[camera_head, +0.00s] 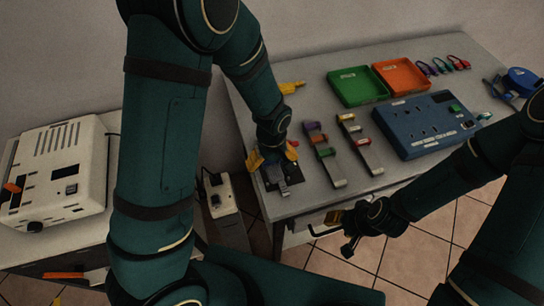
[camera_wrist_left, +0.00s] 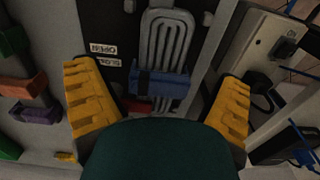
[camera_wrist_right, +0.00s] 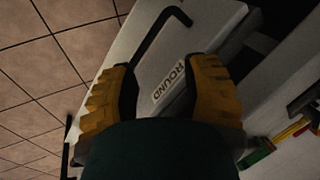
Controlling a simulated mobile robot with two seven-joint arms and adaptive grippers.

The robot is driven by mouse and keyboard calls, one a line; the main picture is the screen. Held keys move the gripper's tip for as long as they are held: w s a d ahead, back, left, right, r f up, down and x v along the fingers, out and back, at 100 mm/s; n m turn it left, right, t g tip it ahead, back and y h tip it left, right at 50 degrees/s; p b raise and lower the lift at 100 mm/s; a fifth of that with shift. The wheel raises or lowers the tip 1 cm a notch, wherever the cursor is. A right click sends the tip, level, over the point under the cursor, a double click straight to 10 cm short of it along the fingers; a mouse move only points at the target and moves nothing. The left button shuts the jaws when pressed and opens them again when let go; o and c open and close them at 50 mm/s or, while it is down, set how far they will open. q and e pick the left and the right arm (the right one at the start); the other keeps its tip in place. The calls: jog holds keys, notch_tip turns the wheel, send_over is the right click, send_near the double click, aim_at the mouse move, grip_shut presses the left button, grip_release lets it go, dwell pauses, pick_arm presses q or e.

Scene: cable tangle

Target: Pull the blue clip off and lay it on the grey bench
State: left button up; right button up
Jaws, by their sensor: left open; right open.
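The blue clip (camera_wrist_left: 160,84) sits across a looped grey cable bundle (camera_wrist_left: 165,40) on a black panel (camera_wrist_left: 103,30) in the left wrist view. My left gripper (camera_wrist_left: 158,78) is open, with one yellow finger on each side of the clip and a gap to both. In the head view my left gripper (camera_head: 272,160) is over the panel at the near left corner of the grey bench (camera_head: 305,108), and it hides the clip there. My right gripper (camera_wrist_right: 165,72) is open and empty, in front of the bench's drawer handle (camera_wrist_right: 160,30).
Two strips with coloured clips (camera_head: 322,150) lie right of the panel. A green tray (camera_head: 355,86), an orange tray (camera_head: 402,77) and a blue box (camera_head: 425,125) stand behind. A white power socket block (camera_head: 218,190) is beside the bench. Bare bench shows between these things.

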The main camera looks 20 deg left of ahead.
pick_arm(q)
jog(key=c, duration=1.3)
jog(key=shift+r, duration=0.2)
jog(key=shift+r+p, duration=1.8)
jog(key=shift+r, duration=0.4)
